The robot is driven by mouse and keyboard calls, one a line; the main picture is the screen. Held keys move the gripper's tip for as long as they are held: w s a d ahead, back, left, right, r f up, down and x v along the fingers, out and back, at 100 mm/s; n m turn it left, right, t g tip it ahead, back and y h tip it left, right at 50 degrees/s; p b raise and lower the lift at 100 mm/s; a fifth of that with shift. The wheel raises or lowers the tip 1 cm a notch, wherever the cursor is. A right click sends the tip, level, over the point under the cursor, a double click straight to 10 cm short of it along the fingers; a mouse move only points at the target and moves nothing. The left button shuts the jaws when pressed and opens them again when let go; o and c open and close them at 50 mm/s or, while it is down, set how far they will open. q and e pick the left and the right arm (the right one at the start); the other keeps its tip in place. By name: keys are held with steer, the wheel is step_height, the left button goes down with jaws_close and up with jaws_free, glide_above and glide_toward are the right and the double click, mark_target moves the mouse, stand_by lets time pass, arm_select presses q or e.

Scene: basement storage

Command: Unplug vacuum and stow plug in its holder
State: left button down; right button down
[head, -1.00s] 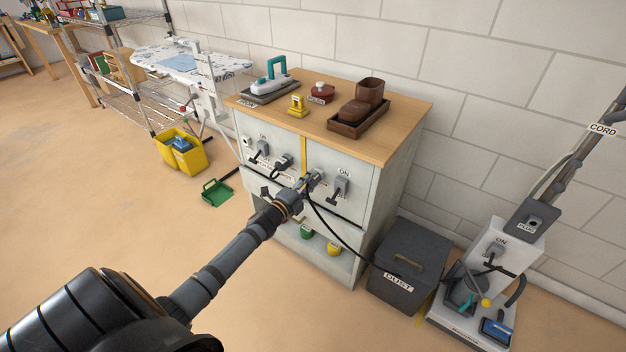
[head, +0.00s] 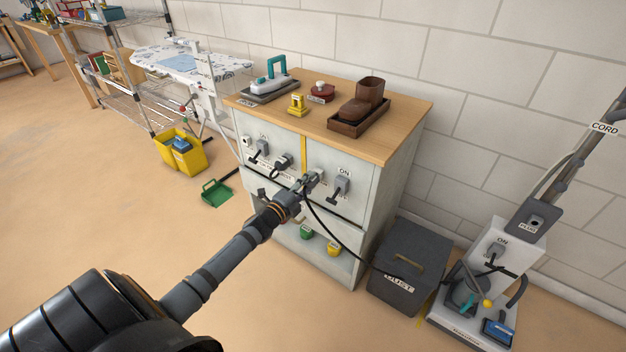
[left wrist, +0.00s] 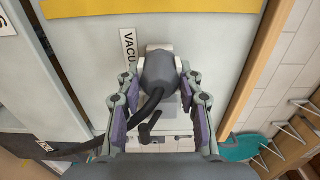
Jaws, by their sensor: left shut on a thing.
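The vacuum's dark grey plug (left wrist: 158,72) is between the fingers of my left gripper (left wrist: 160,92), with its black cord trailing away to the left in the left wrist view. In the head view my left gripper (head: 302,188) is shut on it at the cabinet front. The plug is at a pale socket (head: 317,176) beside a partly hidden VACU label (left wrist: 129,52); I cannot tell how deep it sits. The vacuum (head: 490,275) stands at the right, with a grey holder labelled PLUG (head: 536,221) on its body. My right gripper is not in view.
The cabinet (head: 352,235) carries other switches, a black plug (head: 282,163), and on top an iron (head: 270,83) and a boot tray (head: 357,123). The cord passes by the dark DUST bin (head: 408,250). Open floor lies left, around a green dustpan (head: 218,192).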

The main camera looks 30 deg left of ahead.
arm_select(q)
steer(key=shift+s+p, duration=0.35)
steer(key=shift+s, duration=0.95)
